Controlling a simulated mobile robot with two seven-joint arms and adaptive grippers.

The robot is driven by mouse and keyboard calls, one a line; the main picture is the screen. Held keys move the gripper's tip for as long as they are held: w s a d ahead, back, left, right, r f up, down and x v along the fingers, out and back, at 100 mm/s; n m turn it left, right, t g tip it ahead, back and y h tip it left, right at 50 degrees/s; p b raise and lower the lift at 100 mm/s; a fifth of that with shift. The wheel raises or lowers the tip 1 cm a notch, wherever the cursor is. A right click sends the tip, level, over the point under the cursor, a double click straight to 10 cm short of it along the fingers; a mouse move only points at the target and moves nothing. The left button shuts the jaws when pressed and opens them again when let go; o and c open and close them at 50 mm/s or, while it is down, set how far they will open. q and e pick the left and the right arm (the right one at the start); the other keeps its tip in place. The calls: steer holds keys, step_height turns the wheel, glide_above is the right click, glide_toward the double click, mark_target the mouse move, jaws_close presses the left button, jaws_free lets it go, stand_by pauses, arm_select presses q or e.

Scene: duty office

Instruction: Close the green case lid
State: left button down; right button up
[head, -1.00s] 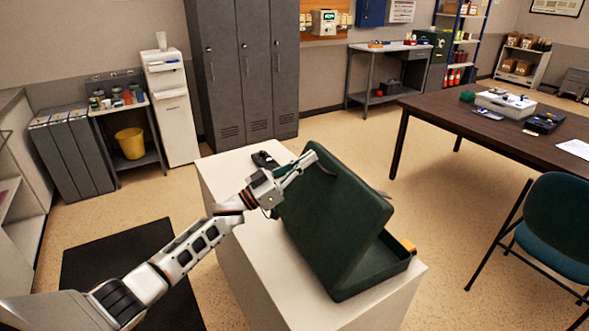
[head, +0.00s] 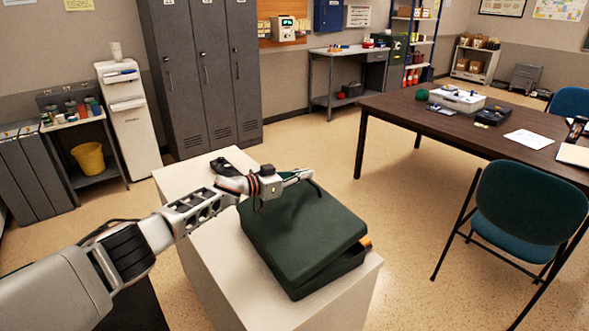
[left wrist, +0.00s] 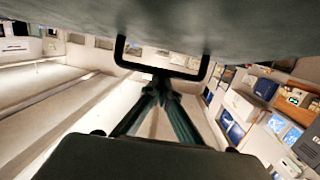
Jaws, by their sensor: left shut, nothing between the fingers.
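The green case (head: 320,284) sits on a pale pedestal. Its lid (head: 300,232) is lowered almost onto the base, still slightly tilted, with a narrow dark gap along the front right side. My left gripper (head: 309,175) is shut and empty, over the far part of the lid. A dark curved handle (head: 319,188) shows by its fingertips. In the left wrist view the lid's dark surface (left wrist: 160,18) fills the top, with the handle (left wrist: 165,70) below it and my shut fingers (left wrist: 162,88) close to it. Whether they touch is unclear. My right gripper is out of view.
The pedestal (head: 235,285) has a small dark object (head: 222,166) at its far left corner. An orange item (head: 366,241) shows beside the case. A dark table (head: 390,115) and a green chair (head: 525,205) stand to the right. Open floor lies between.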

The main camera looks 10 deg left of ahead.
mark_target(310, 186)
arm_select(q)
steer(key=shift+g+y, duration=0.3)
steer(key=shift+y, duration=0.3)
steer(key=f, duration=0.1)
steer(key=w+d+f+b, duration=0.1)
steer(key=f, duration=0.1)
steer(key=shift+w+d+f+b, duration=0.15)
steer(key=shift+d+f+b, duration=0.1)
steer(key=shift+f+b, duration=0.1)
steer(key=shift+w+d+f+b, duration=0.35)
steer(key=shift+f+b, duration=0.1)
steer(key=shift+f, duration=0.15)
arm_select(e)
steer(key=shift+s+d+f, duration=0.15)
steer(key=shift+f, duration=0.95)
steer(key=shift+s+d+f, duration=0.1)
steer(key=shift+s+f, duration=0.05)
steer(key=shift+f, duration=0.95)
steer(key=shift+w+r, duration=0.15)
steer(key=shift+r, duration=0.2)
